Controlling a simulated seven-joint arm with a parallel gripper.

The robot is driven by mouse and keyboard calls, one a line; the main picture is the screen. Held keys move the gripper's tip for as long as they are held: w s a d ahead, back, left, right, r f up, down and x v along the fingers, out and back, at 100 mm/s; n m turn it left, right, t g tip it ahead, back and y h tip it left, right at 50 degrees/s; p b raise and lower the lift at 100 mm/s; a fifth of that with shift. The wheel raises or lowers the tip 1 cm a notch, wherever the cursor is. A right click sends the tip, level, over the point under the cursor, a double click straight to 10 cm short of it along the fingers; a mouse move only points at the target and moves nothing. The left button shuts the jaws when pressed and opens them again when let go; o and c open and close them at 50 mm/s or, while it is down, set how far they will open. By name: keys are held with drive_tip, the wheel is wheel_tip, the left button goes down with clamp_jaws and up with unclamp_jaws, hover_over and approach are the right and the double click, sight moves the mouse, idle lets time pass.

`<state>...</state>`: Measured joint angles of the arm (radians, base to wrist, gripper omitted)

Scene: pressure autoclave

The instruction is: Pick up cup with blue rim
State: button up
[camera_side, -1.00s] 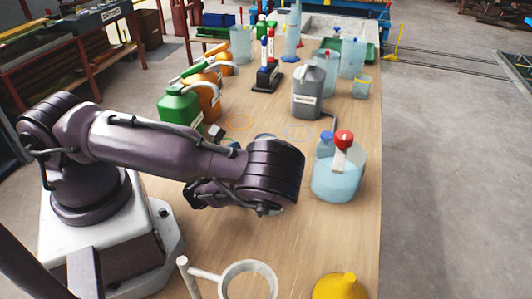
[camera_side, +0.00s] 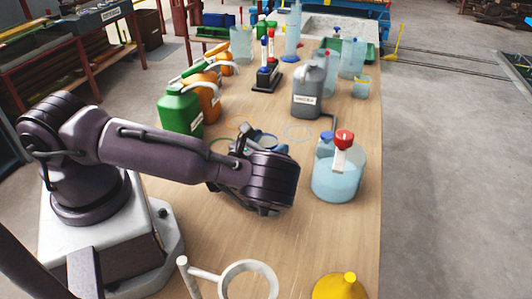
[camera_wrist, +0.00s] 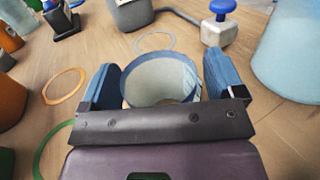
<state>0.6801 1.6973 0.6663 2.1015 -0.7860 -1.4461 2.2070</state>
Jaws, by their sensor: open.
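The cup with blue rim (camera_wrist: 160,80) is pale and open at the top in the wrist view, with a thin blue edge. It sits between the two blue fingers of my gripper (camera_wrist: 163,66), one on each side. The fingers are apart and the gripper is open. The gripper's dark crossbar hides the near lower part of the cup. I cannot tell whether either finger touches it. In the side view my wrist covers most of the gripper and cup area.
A grey jug (camera_side: 309,92) stands beyond, and a clear container with a red cap (camera_side: 338,178) stands to the right. A green jug (camera_side: 181,112) is at the left. Orange (camera_wrist: 64,86) and light blue (camera_wrist: 154,41) rings lie flat on the table. A white ring stand (camera_side: 248,266) is in front.

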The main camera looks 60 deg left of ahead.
drive_tip(key=shift+c, duration=0.2)
drive_tip(key=c, duration=0.9)
drive_tip(key=shift+c, duration=0.2)
